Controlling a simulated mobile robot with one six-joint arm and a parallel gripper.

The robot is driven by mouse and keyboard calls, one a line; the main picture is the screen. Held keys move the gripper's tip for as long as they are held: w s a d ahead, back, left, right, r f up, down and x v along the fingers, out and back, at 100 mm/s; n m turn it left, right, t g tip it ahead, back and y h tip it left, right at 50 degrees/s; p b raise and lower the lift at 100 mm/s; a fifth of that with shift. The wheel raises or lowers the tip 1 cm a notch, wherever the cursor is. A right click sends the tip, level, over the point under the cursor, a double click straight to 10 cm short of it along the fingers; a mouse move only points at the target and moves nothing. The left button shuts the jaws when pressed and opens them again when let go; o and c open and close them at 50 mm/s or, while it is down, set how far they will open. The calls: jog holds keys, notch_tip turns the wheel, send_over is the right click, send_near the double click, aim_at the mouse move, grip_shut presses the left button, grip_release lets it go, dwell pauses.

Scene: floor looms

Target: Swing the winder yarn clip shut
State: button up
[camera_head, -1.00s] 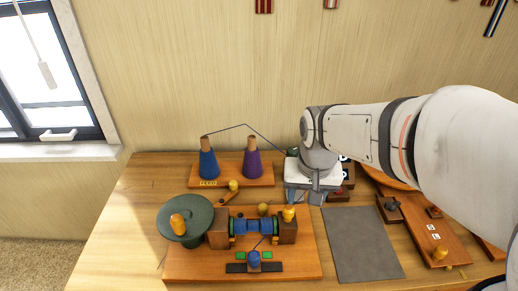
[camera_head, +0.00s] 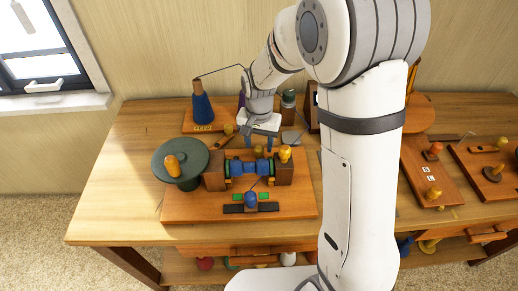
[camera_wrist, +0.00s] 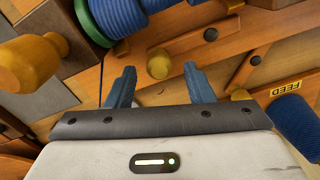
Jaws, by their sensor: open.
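The winder stands on an orange-brown board (camera_head: 185,208). It has a blue spool (camera_head: 249,168) between two brown blocks and a dark green disc (camera_head: 197,157) with a yellow knob. A small round yellow knob (camera_head: 259,149) sits behind the spool, and it shows in the wrist view (camera_wrist: 159,66) just ahead of the gap between my fingers. I cannot tell for sure which part is the yarn clip. My gripper (camera_head: 261,142) is open, pointing down behind the spool. In the wrist view its two blue-grey fingers (camera_wrist: 160,84) stand apart with nothing between them.
A wooden lever (camera_head: 219,138) lies to the left. The feed board (camera_head: 187,124) with a blue cone (camera_head: 202,108) stands behind, with yarn overhead. The table's left side is clear.

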aim_at(259, 147)
jog(key=shift+f, duration=1.6)
jog(key=shift+c, duration=0.3)
grip_shut()
